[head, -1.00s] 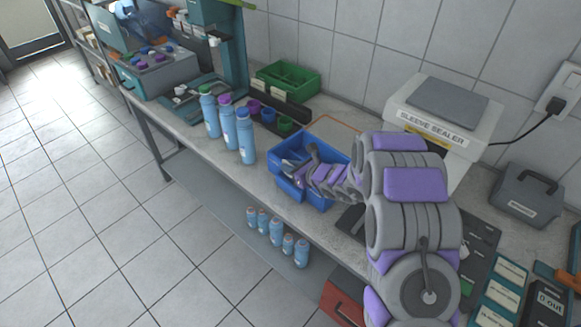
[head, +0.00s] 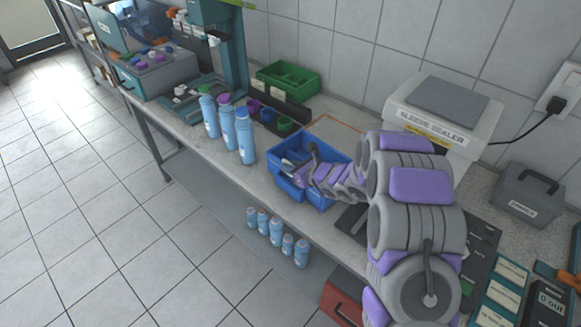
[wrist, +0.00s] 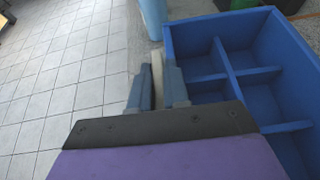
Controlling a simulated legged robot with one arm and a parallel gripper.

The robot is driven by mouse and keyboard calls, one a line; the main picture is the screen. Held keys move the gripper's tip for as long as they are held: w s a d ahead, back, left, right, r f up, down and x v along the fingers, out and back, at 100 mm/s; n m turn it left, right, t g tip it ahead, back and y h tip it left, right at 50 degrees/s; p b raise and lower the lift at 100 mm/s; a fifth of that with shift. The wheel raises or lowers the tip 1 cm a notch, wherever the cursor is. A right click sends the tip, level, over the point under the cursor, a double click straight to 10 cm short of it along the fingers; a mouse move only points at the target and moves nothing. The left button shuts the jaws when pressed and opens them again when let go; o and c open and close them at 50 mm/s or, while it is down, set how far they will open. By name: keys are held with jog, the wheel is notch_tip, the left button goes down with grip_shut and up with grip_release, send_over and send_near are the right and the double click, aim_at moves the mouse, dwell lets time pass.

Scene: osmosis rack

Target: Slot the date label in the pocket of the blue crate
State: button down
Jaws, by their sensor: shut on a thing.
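The blue crate (head: 335,152) stands on the bench in the head view, partly covered by my arm. The wrist view shows its divided, empty-looking compartments and near wall (wrist: 190,40) on the right. My gripper (wrist: 158,80) is shut on a thin pale strip, the date label (wrist: 156,62), which stands on edge between the fingers. The gripper and label are beside the crate's near side wall; I cannot tell whether they touch it. The pocket is not clearly visible in the wrist view, and the label cannot be made out in the head view.
A green crate (head: 290,82) is at the back. The sleeve sealer (head: 440,105) stands to the right. Open floor (head: 110,200) lies beyond the bench's front edge.

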jog(key=c, duration=1)
grip_release()
jog(key=shift+c, duration=0.2)
jog(key=p+v, duration=0.2)
jog(key=v, duration=1.5)
jog(key=shift+s+d, duration=0.1)
